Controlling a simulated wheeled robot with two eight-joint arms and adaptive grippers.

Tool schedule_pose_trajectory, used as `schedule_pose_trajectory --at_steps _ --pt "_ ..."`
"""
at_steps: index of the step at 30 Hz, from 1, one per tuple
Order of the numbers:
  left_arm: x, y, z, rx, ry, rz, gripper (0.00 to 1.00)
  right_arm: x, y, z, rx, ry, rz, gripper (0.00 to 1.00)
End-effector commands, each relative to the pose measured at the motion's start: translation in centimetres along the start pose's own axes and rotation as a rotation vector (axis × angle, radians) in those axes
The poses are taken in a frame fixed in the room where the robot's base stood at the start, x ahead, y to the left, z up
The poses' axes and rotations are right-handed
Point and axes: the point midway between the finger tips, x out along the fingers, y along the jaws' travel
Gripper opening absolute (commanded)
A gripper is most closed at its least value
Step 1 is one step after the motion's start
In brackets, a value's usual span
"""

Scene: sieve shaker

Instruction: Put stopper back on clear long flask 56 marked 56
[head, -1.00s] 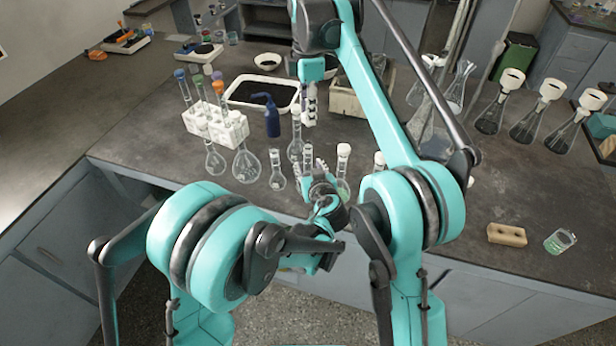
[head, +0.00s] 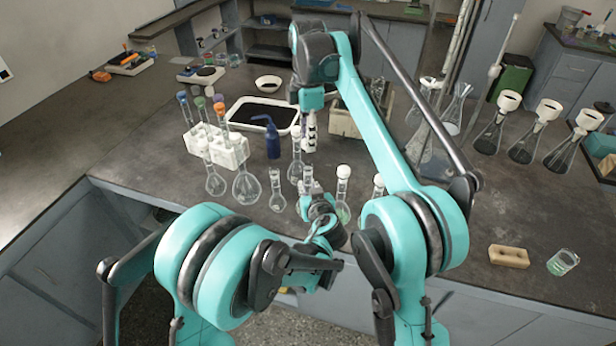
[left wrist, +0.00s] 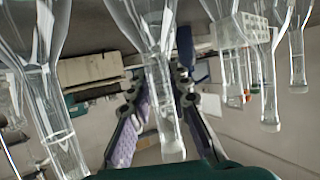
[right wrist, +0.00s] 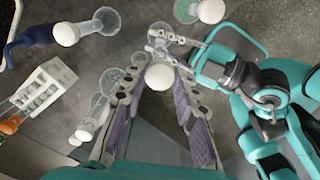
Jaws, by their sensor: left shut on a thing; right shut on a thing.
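My left gripper (head: 310,189) is low at the bench's front. Its fingers (left wrist: 160,92) are shut around a clear long-necked flask (left wrist: 158,45), which hangs neck-down in the tilted left wrist view. In the head view the flask's neck (head: 307,174) rises just above that gripper. My right gripper (head: 309,146) points down above it. In the right wrist view its fingers are shut on a round white stopper (right wrist: 160,75). The left gripper's fingers show just beyond the stopper there. I cannot tell whether stopper and neck touch. No number is readable.
A white rack (head: 225,155) and blue bottle (head: 272,140) stand behind left. A sponge block (head: 508,256) and beaker (head: 562,263) lie right.

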Motion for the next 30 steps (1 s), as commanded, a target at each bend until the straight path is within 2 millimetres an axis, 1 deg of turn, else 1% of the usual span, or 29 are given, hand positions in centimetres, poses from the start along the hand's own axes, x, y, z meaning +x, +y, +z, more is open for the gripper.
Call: schedule_pose_trajectory --at_steps 3,6,8,24,30 --pt "0.0 0.0 0.0 0.000 0.000 0.000 0.00 1.9 0.0 0.0 0.000 0.000 0.000 0.14" --pt "0.0 0.0 0.0 0.000 0.000 0.000 0.00 3.1 0.0 0.0 0.000 0.000 -0.001 0.14" --pt "0.0 0.0 0.0 0.000 0.000 0.000 0.00 3.5 -0.1 0.0 0.000 0.000 -0.001 0.14" --pt "0.0 0.0 0.0 0.000 0.000 0.000 0.00 3.7 -0.1 0.0 0.000 0.000 -0.001 0.14" --pt "0.0 0.0 0.0 0.000 0.000 0.000 0.00 4.6 -0.1 0.0 0.000 0.000 -0.001 0.14"
